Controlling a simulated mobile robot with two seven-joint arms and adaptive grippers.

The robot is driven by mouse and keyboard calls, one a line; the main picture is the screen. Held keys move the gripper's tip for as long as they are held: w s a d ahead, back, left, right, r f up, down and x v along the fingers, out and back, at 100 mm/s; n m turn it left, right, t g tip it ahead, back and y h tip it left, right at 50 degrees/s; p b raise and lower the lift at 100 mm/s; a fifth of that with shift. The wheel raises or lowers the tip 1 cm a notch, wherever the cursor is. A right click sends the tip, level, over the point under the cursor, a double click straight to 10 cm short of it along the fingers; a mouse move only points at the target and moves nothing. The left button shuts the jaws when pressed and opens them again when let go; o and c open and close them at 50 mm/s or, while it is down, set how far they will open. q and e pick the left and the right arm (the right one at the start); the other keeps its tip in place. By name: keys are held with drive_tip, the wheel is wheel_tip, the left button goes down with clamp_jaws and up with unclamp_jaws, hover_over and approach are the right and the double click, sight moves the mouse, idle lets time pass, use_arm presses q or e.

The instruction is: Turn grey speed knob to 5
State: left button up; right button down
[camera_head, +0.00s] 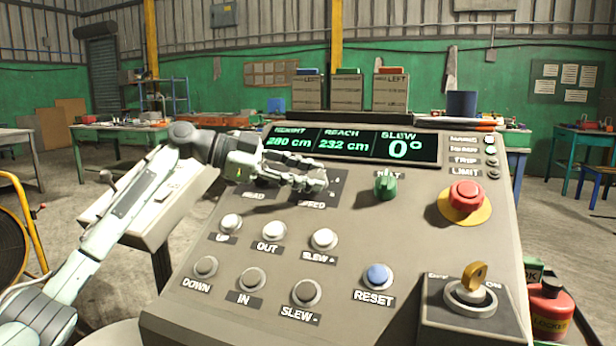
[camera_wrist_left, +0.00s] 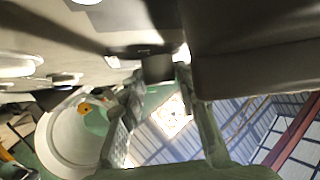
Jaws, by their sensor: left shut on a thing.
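The grey speed knob sits on the sloping console (camera_head: 225,275), above the SPEED label (camera_head: 312,205). In the head view my left gripper (camera_head: 318,181) covers the knob, so its pointer and setting cannot be read. Part of its dark dial plate (camera_head: 334,190) shows beside the fingers. In the left wrist view a dark grey block, which looks like the speed knob (camera_wrist_left: 158,68), lies between the fingertips of my left gripper (camera_wrist_left: 163,78). The gripper is shut on it. My right gripper is in neither view.
A green knob (camera_head: 386,187) and a red emergency button (camera_head: 466,196) stand right of my left gripper. White and grey push buttons, a blue reset button (camera_head: 378,275) and a yellow key switch (camera_head: 474,278) lie nearer. The display (camera_head: 352,144) reads slew 0°.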

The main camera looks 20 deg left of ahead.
use_arm(q)
drive_tip(key=m+g, duration=0.4)
drive_tip(key=shift+w+r+m+g+y, duration=0.3)
drive_tip(key=shift+w, duration=0.05)
drive_tip(key=shift+w+m+g+y, duration=0.15)
drive_tip(key=shift+m+g+y, duration=0.75)
drive_tip(key=shift+m+g, duration=0.75)
drive_tip(key=shift+m, duration=0.25)
drive_tip(key=o, duration=1.2)
drive_tip(key=shift+w+f, duration=0.1)
drive_tip(key=shift+c, duration=0.2)
